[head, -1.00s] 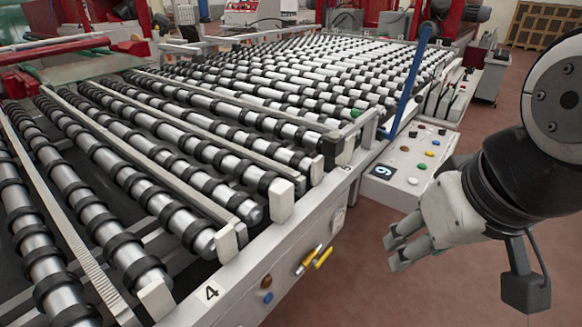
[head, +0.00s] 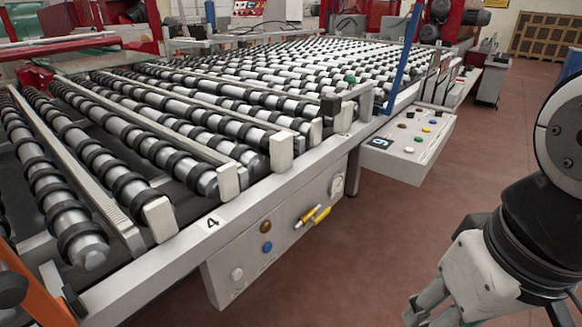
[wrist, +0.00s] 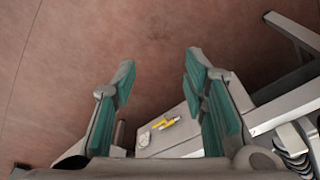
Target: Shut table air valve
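Two yellow valve handles (head: 320,216) sit side by side on the grey front panel of the roller table in the head view. Both slant, and I cannot tell which one is the table air valve. They also show small in the wrist view (wrist: 167,123), below and between my fingers. My gripper (wrist: 160,68) is open and empty, with its teal finger pads apart and red floor beyond them. In the head view my gripper (head: 428,308) is at the bottom, right of the panel and apart from the handles. Its fingertips are partly cut off there.
The panel also carries brown (head: 265,227), blue (head: 267,247) and white (head: 237,273) buttons and a white switch (head: 337,184). A button box (head: 405,150) juts out from the table's right side. The red floor (head: 400,220) in front is clear.

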